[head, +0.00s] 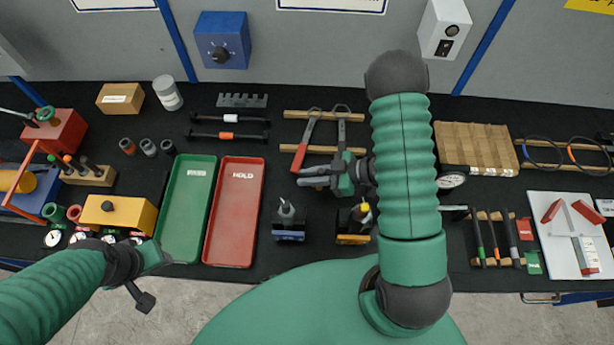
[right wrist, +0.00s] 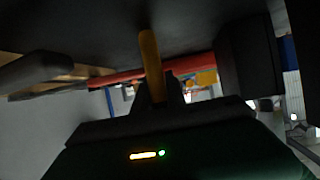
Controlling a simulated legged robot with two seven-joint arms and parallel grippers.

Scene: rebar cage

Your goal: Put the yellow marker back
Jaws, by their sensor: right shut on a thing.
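My right gripper (head: 312,176) hangs over the middle of the black bench, its fingers pointing left across the pliers' red handle. In the right wrist view a yellow rod, which looks like the yellow marker (right wrist: 151,62), stands up between the dark jaws, and the gripper is shut on it. The marker cannot be made out in the head view. A wooden block (head: 98,178) at the left holds several upright markers or pens with coloured tops. My left gripper (head: 142,290) is over the bench's front edge, left of the green tray; its jaw opening is unclear.
A green tray (head: 172,250) and a red tray (head: 222,255) lie left of centre. Blue-based (head: 288,236) and orange-based (head: 352,239) fixtures stand below the right gripper. A yellow box (head: 130,216) stands before the wooden block. Dark bench between the red tray and pliers is clear.

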